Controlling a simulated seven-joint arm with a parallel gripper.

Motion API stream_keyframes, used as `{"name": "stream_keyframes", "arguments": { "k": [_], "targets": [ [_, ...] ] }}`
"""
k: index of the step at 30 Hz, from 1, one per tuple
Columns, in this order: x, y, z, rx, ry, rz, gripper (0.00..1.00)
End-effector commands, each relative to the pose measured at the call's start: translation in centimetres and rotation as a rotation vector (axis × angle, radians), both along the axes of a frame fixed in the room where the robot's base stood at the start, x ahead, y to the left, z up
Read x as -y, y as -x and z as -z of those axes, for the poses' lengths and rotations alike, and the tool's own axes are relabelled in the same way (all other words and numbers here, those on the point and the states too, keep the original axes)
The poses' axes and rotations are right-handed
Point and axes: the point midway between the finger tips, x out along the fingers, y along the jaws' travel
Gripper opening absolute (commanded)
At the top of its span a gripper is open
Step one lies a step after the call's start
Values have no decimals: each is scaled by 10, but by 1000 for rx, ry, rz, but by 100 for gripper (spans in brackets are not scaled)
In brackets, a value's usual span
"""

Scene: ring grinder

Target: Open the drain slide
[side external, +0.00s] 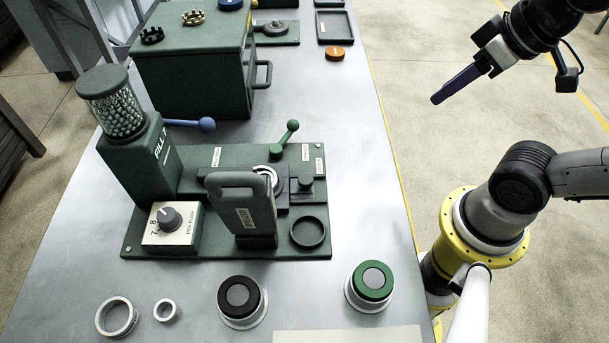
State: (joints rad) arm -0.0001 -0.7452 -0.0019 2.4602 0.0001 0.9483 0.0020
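My gripper (458,84) is at the upper right, in the air right of the table and well apart from the machine. Its dark fingers overlap from this side, so their gap does not show. The green ring grinder (150,252) stands on the table left of centre. A dark slide with a round knob (306,184) lies at its right side, near small labels too small to read. I cannot tell for sure whether this is the drain slide. A lever with a blue knob (206,125) sticks out of the hopper tower (130,155). A green-knobbed lever (291,127) tilts up behind.
An upright green handle plate (242,208) partly hides the machine's middle. A green cabinet (200,70) stands behind. The table's right strip is mostly clear.

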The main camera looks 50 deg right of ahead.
Motion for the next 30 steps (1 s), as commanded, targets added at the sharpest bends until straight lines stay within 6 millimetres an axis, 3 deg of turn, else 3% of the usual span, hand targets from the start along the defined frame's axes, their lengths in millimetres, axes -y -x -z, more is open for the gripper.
{"name": "stream_keyframes", "arguments": {
  "k": [1,5,12,18,22,25,30],
  "targets": [
    [-1,-7,-9,-10,0,-6,45],
    [-13,-30,-28,-70,1,-65,65],
    [-62,-87,-41,-219,24,-236,65],
    [-123,-125,-25,-346,69,-393,65],
    [-159,-136,-7,-409,100,-475,65],
    [-178,-137,7,-443,119,-519,65],
    [-190,-131,20,-470,136,-554,65]
  ]
}}
